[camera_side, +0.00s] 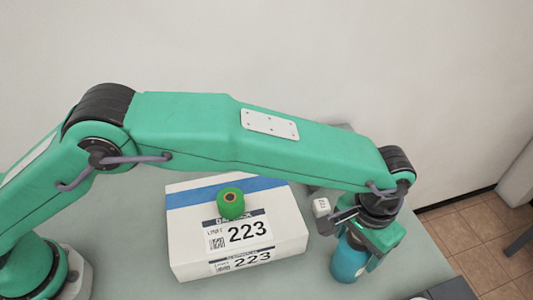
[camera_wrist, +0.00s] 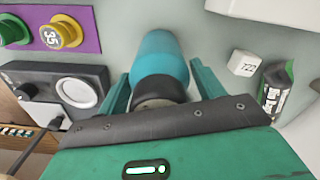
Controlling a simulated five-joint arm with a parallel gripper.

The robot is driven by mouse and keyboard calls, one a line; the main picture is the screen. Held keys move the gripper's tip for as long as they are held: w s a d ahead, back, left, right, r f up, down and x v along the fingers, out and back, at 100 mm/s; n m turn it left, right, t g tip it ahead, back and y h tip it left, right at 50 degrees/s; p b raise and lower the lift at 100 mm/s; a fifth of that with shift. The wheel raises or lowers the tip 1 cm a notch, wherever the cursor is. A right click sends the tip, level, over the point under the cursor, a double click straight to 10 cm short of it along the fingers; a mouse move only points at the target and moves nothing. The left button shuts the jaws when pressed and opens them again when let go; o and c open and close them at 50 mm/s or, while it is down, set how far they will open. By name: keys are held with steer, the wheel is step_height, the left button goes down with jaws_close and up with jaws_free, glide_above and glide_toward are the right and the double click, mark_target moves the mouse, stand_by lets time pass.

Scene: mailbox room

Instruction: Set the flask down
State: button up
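The flask (camera_side: 349,262) is a teal cylinder with a dark cap, roughly upright under my gripper at the right of the side view. It also shows in the wrist view (camera_wrist: 160,57), its dark cap nearest the camera. My gripper (camera_wrist: 161,75) has one finger on each side of the flask, and both fingertips meet its sides. In the side view my gripper (camera_side: 362,240) points down and covers the flask's upper part. I cannot tell whether the flask's base touches the grey table (camera_side: 310,285).
A white parcel (camera_side: 187,237) marked 223 carries a green roll (camera_side: 230,204), left of the flask. A small white cube (camera_side: 321,207) stands behind.

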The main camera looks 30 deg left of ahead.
steer(key=shift+o, duration=0.9)
steer(key=shift+r, duration=0.1)
step_height(320, 180, up, 12)
steer(key=shift+f, duration=0.15)
steer(key=shift+r, duration=0.25)
steer(key=shift+a, duration=0.1)
